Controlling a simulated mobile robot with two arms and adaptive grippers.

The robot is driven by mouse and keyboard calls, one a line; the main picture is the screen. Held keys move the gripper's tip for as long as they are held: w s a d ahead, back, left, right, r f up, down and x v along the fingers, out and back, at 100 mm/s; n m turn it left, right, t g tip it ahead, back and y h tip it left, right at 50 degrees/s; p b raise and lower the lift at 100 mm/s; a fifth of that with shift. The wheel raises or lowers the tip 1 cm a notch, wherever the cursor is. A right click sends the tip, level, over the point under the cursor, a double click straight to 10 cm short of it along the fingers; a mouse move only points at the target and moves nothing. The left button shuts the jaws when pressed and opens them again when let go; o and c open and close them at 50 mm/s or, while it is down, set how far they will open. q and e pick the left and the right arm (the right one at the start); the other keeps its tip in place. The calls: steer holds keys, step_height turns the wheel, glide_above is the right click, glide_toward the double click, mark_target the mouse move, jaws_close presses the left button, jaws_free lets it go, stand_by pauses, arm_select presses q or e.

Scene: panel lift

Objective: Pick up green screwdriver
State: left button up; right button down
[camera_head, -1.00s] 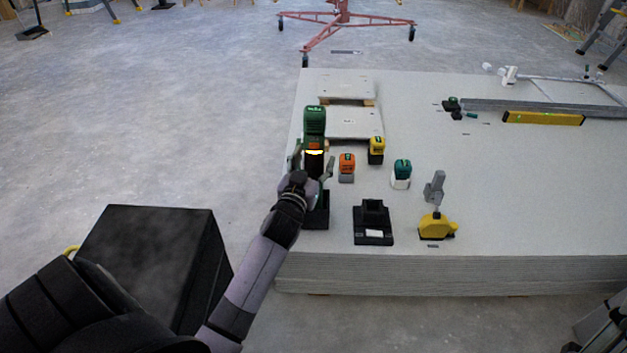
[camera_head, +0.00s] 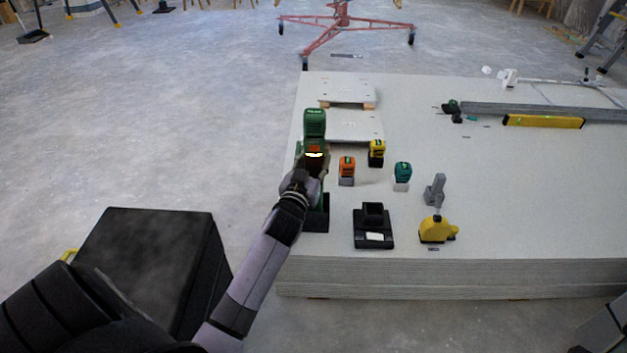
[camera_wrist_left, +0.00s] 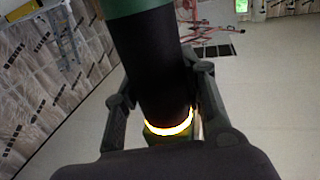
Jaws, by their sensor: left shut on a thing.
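The green screwdriver (camera_head: 314,122) is a power driver with a green body, an orange patch and a glowing ring. It stands upright at the left edge of the stack of boards, with a black base (camera_head: 317,218) below it. My left gripper (camera_head: 314,164) is shut on the screwdriver around its middle. In the left wrist view the dark barrel of the screwdriver (camera_wrist_left: 158,75) and its lit ring lie between the two fingers of the left gripper (camera_wrist_left: 160,115). My left wrist hides part of its lower end. My right gripper is not in view.
The board stack (camera_head: 480,220) holds an orange battery (camera_head: 347,166), a yellow battery (camera_head: 376,150), a teal one (camera_head: 402,172), a black charger (camera_head: 373,228), a yellow tape measure (camera_head: 436,230) and a yellow level (camera_head: 542,121). A red wheeled stand (camera_head: 340,30) is behind.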

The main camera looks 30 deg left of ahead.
arm_select(q)
jaws_close()
steer(key=shift+r, duration=0.2)
stand_by(0.3)
